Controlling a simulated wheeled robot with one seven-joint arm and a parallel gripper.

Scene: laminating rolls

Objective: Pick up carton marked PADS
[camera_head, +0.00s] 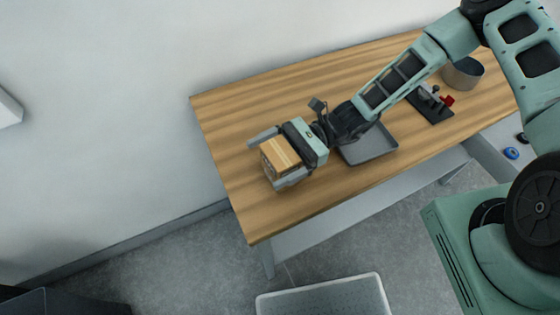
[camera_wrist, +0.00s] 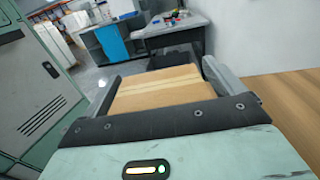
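A brown carton (camera_head: 280,154) with a paler tape band across its top sits between the two fingers of my gripper (camera_head: 276,158), over the left part of the wooden table. In the wrist view the carton (camera_wrist: 163,92) fills most of the space between the fingers, square to them. The left finger looks close against it. A thin gap may show by the right finger. I cannot tell whether the fingers press on it, nor whether it rests on the table. No PADS marking is legible; part of the carton is hidden by my gripper.
The wooden table (camera_head: 232,190) is bare to the left and in front of the carton. A grey tray (camera_head: 370,147) lies beneath my arm. A black fixture with a red part (camera_head: 433,105) and a grey round container (camera_head: 463,74) stand farther right. A pale bin (camera_head: 325,298) is on the floor.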

